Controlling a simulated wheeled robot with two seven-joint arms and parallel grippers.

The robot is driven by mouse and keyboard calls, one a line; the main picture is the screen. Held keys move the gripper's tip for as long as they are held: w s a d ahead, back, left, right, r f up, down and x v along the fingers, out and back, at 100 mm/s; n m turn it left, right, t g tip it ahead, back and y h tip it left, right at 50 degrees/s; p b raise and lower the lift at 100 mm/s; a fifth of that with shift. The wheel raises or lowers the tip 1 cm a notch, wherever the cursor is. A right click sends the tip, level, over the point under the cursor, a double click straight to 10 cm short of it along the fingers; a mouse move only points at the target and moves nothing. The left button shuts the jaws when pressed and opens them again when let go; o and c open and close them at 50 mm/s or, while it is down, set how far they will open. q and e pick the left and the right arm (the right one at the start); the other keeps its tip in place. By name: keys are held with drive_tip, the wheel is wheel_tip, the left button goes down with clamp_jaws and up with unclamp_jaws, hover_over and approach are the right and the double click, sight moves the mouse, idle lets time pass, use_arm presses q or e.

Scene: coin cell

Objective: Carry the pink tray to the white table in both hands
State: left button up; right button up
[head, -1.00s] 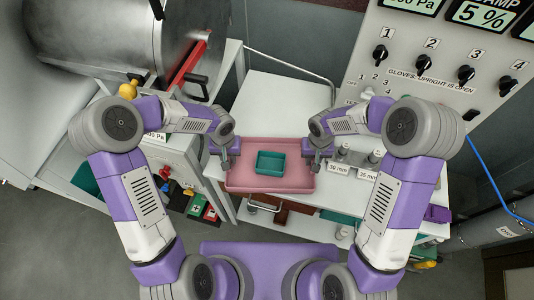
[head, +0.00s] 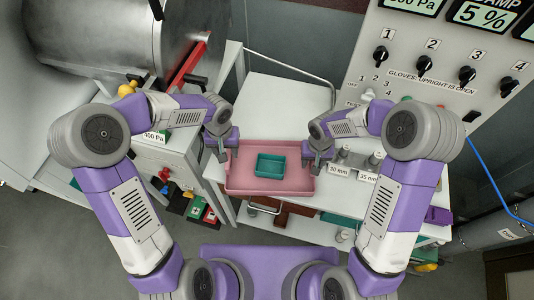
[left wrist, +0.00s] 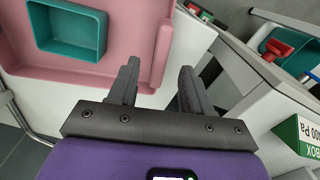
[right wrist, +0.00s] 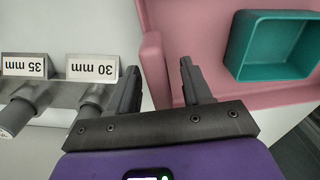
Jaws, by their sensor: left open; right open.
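The pink tray (head: 235,184) lies level on a white surface in the head view, with a teal open box (head: 270,165) inside it. My left gripper (head: 222,156) is at the tray's left side. In the left wrist view its open fingers (left wrist: 160,66) stand on either side of the tray's side wall (left wrist: 163,45). My right gripper (head: 318,166) is at the tray's right side. In the right wrist view its open fingers (right wrist: 160,66) straddle the other side wall (right wrist: 153,58). Neither grips the wall. A bare white tabletop (head: 285,105) lies behind the tray.
Cylinders with size labels (head: 341,170) stand close to the right of the tray. A white cabinet (head: 172,160) stands at the left, below a large metal cylinder (head: 100,40). A control panel with knobs (head: 425,62) is at the back right.

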use_arm(q)
wheel_tip(320, 180, up, 5)
drive_tip(key=shift+r, duration=0.25)
use_arm(e)
drive_tip(key=shift+r, duration=0.1)
wheel_tip(320, 180, up, 12)
idle(0.7)
